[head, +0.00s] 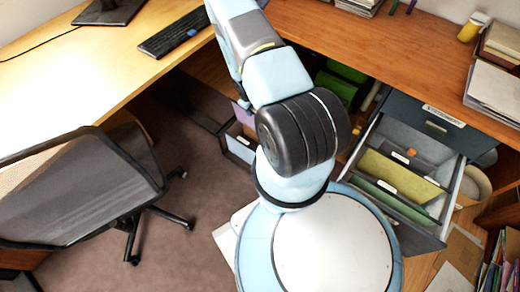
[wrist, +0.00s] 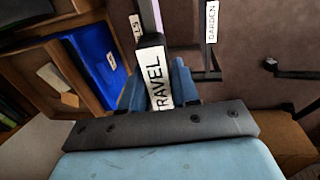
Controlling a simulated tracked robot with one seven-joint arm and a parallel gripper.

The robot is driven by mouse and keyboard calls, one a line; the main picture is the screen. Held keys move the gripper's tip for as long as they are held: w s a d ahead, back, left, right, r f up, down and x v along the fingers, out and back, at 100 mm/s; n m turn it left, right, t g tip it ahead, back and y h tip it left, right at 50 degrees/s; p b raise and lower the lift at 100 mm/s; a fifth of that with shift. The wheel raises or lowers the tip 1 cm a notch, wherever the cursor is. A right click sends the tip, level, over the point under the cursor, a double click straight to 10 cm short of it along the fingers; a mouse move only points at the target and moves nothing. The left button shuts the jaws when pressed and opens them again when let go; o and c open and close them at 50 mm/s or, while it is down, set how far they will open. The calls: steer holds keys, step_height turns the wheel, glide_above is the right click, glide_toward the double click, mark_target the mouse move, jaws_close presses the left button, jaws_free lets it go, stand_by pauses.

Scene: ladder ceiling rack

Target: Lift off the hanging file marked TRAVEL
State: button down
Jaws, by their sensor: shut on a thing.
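The file marked TRAVEL (wrist: 157,78) shows in the wrist view as a dark, narrow end with a white label in black letters. My gripper (wrist: 158,92) has its two blue fingers on either side of this labelled end and is shut on it. The rest of the file is hidden or out of view. In the head view my own arm covers the gripper, and I cannot make out the TRAVEL label there.
A file label reading GARDEN (wrist: 211,22) and a partly hidden label (wrist: 136,28) are close by. A blue folder (wrist: 95,62) stands in a wooden compartment at left. An open drawer with hanging files (head: 399,178) is at right; an office chair (head: 80,190) is at left.

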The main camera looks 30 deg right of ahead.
steer(key=shift+r, duration=1.7)
steer(key=shift+a, duration=0.1)
